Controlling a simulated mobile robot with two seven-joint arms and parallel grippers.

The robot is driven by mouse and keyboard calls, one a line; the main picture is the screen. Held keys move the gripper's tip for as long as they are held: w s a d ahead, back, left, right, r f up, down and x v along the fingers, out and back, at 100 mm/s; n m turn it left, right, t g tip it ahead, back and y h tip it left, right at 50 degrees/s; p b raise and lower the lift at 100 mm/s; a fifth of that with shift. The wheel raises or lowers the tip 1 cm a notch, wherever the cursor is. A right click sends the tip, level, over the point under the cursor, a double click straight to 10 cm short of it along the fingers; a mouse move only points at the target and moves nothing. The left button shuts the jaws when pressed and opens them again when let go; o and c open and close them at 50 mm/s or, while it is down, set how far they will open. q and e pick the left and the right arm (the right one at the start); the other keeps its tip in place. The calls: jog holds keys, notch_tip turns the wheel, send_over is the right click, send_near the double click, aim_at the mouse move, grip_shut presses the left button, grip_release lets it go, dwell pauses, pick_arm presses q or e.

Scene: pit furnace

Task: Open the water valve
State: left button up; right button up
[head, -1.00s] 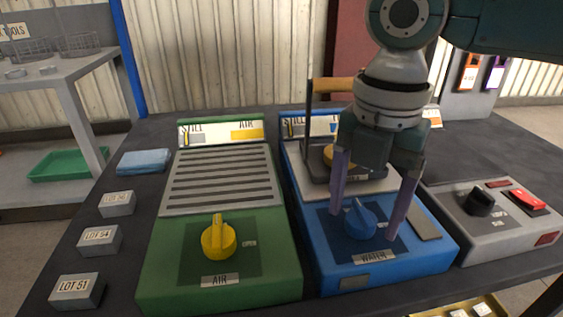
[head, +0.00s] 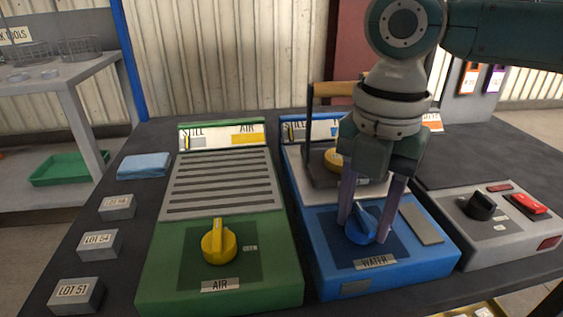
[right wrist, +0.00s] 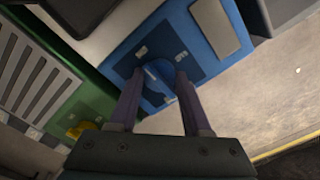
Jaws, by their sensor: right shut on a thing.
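The water valve is a blue knob (head: 361,229) on the front of the blue box (head: 330,270) labelled WATER. My right gripper (head: 363,232) comes down from above with one purple finger on each side of the knob and is shut on it. In the right wrist view the knob (right wrist: 157,78) sits between the two fingertips (right wrist: 157,80). The fingers partly hide the knob in the head view. My left gripper is not in view.
A green box (head: 160,285) with a yellow AIR knob (head: 218,244) stands to the left. A grey box (head: 500,236) with a black knob (head: 480,206) and a red switch (head: 528,203) stands to the right. Lot blocks (head: 76,295) line the left edge.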

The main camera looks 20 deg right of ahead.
grip_shut()
jog(key=shift+r+m+p, duration=0.2)
jog(key=shift+m+p, duration=0.1)
jog(key=shift+p, duration=0.35)
jog(key=m+p, duration=0.5)
jog(key=p, duration=0.2)
jog(key=shift+r+m, duration=0.1)
jog(key=shift+m, duration=0.2)
jog(key=shift+m+p, duration=0.4)
jog(key=shift+p, duration=0.25)
jog(key=m+p, duration=0.2)
jog(key=shift+m, duration=0.4)
jog(key=m+p, duration=0.1)
jog(key=m, duration=0.1)
jog(key=shift+m+p, duration=0.3)
jog(key=shift+p, duration=0.05)
jog(key=m+p, duration=0.1)
jog(key=m, duration=0.2)
jog(key=shift+f, duration=0.2)
jog(key=shift+m+p, duration=0.6)
jog(key=shift+m, duration=0.7)
